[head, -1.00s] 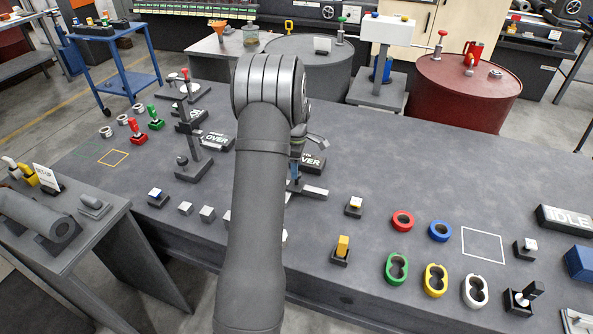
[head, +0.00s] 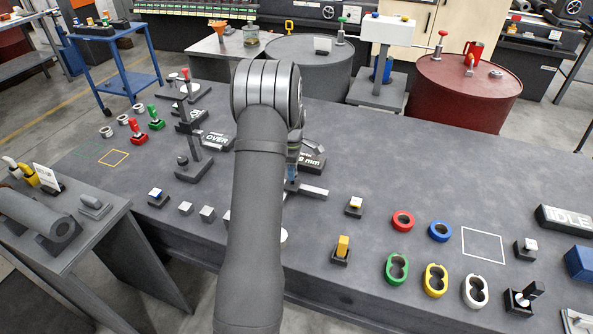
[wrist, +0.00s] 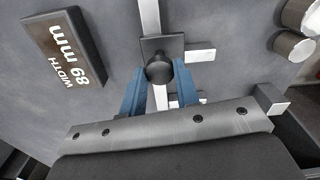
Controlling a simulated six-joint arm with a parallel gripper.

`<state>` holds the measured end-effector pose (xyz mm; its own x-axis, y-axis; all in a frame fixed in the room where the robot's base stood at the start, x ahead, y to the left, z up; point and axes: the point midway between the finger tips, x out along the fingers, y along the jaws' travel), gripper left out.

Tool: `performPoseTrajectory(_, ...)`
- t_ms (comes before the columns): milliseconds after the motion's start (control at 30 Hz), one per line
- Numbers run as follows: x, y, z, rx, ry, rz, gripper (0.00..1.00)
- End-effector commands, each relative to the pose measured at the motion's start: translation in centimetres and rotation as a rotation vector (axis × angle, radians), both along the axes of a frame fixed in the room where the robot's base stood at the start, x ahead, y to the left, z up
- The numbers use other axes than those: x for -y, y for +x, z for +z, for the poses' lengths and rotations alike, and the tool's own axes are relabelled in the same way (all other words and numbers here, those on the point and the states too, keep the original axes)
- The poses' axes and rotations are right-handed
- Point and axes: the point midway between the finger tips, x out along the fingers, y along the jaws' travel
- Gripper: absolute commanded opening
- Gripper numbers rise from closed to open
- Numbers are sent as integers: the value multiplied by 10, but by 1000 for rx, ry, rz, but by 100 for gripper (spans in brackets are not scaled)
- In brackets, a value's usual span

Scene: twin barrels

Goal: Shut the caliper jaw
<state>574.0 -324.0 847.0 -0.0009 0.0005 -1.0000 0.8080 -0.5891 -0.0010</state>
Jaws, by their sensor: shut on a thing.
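The caliper's silver rail (wrist: 149,17) runs down the wrist view. A dark sliding block with a round black knob (wrist: 159,68) sits on it, and short metal jaw bars (wrist: 201,54) stick out to the right. My gripper (wrist: 160,86) has its blue fingers on either side of the knob and is shut on it. A dark display block (wrist: 70,45) left of the rail reads "WIDTH 89 mm"; it also shows in the head view (head: 312,163). In the head view, the caliper's bar (head: 313,192) shows right of my arm, which hides the rest.
A dark stand (head: 190,145) and an "OVER" display (head: 217,140) are left of my arm. Coloured rings (head: 403,221) and several small blocks lie to the right. Pale cylinders (wrist: 292,46) stand at the wrist view's right edge. The bench's back right is clear.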

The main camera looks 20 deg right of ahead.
Motion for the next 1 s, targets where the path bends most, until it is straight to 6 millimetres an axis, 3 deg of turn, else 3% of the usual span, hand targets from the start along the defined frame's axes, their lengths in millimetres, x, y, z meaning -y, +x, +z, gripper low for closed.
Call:
performPoseTrajectory(300,-54,54,0,2,0,5,10)
performPoseTrajectory(733,-64,64,1,5,0,2,11)
performPoseTrajectory(767,-64,64,1,5,0,2,35)
performPoseTrajectory(833,-64,64,1,5,0,2,48)
performPoseTrajectory(1000,-63,63,0,2,0,2,51)
